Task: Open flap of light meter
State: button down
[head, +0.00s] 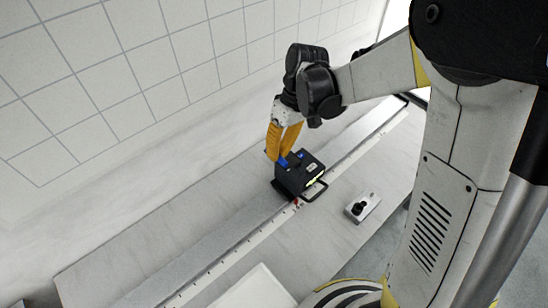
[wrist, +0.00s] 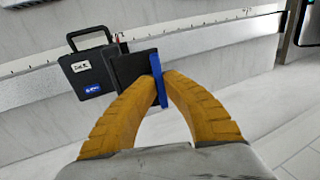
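The light meter (head: 298,176) is a black box with a carrying handle, on the grey ledge in the head view. In the wrist view its handled, labelled body (wrist: 88,72) is at left. A black flap (wrist: 130,68) with a blue edge strip (wrist: 158,80) stands off the body's right side; its exact angle is unclear. My gripper (head: 283,156) reaches down to the box from behind in the head view. In the wrist view my yellow fingers (wrist: 160,82) converge with their tips on either side of the blue strip, closed on it.
A small white box with a black knob (head: 363,207) sits right of the meter. A white panel or tray (head: 262,288) is at the front. A tiled wall (head: 160,60) rises behind the ledge. The ledge left of the meter is clear.

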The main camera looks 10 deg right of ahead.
jog(key=c, duration=1.5)
grip_release()
jog(key=v, duration=1.2)
jog(key=shift+d, duration=0.1)
